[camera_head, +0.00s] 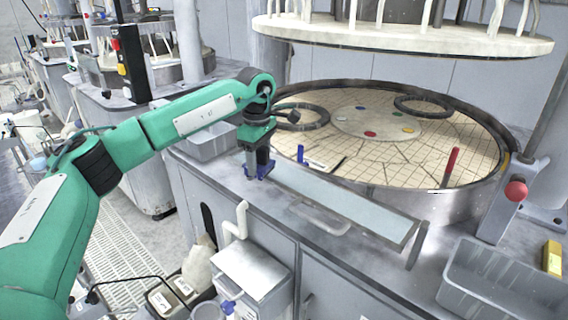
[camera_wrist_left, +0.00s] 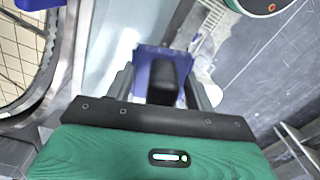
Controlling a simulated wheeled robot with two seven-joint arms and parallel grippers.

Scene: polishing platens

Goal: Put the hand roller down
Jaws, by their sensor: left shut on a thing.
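The hand roller has a blue frame (camera_wrist_left: 152,62) and a black handle (camera_wrist_left: 164,80). My left gripper (camera_wrist_left: 162,88) is shut on it, with a finger on either side of the black handle. In the head view the left gripper (camera_head: 258,158) points down at the left end of the bench top, and the roller's blue part (camera_head: 263,173) shows low between the fingers. It is at the left end of a long pale strip (camera_head: 340,205). I cannot tell whether it touches the surface. The roller's underside is hidden. My right gripper is not in view.
The round tiled platen (camera_head: 350,158) with dark rings (camera_head: 422,105) lies behind the strip. A small blue tool (camera_head: 301,153) stands at its near edge. A grey bin (camera_head: 208,143) is at left; another grey bin (camera_head: 505,283) and a yellow block (camera_head: 552,258) are at right.

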